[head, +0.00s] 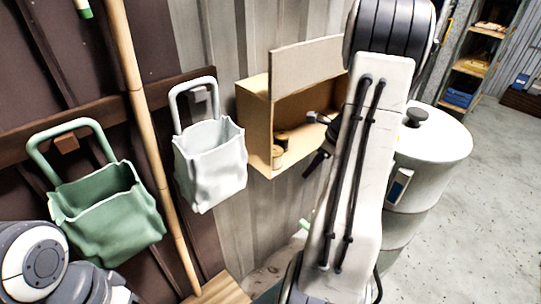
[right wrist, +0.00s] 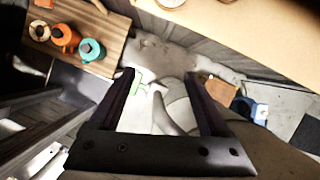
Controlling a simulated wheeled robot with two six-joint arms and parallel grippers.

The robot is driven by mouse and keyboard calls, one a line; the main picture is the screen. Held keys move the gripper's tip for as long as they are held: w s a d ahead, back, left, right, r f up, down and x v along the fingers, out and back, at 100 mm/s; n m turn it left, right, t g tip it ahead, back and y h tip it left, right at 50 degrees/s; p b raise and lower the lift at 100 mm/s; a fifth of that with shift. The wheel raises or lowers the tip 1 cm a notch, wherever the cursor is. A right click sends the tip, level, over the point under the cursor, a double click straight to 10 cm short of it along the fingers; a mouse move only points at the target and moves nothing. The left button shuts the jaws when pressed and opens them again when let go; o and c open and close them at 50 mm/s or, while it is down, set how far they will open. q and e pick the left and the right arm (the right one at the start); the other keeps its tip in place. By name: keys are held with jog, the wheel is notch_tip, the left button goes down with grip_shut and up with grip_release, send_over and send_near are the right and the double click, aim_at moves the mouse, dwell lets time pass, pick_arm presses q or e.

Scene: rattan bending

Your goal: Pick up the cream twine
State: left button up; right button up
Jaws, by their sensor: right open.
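A small cream-tan spool (head: 277,155), which looks like the cream twine, sits at the open lower left of a cardboard-coloured box (head: 257,140) on the wall. A darker spool-like thing (head: 281,137) is just behind it. My right gripper (head: 309,146) is to the right of the spools, in front of the box opening, apart from them. In the right wrist view its two dark fingers (right wrist: 159,77) are spread with nothing held between them. My left gripper is out of the head view.
A pale bag (head: 210,160) and a green bag (head: 108,212) hang on the left, with a bamboo pole (head: 150,140) between them. A white drum (head: 437,140) stands right.

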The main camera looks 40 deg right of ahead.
aim_at(279, 153)
jog(key=w+a+p, duration=0.1)
jog(key=w, duration=0.2)
jog(key=w+a+p, duration=0.1)
jog(key=w, duration=0.3)
jog(key=w+a+p, duration=0.1)
jog(key=w+p, duration=0.1)
jog(key=w, duration=0.1)
jog(key=shift+w+a+r, duration=0.15)
jog(key=shift+w+a, duration=0.15)
jog(key=shift+w, duration=0.05)
jog(key=x, duration=0.2)
jog(key=shift+w+f, duration=0.15)
jog(key=shift+f, duration=0.1)
jog(key=shift+w+f, duration=0.15)
jog(key=shift+f, duration=0.25)
jog(key=c, duration=1.1)
jog(key=shift+o, duration=0.2)
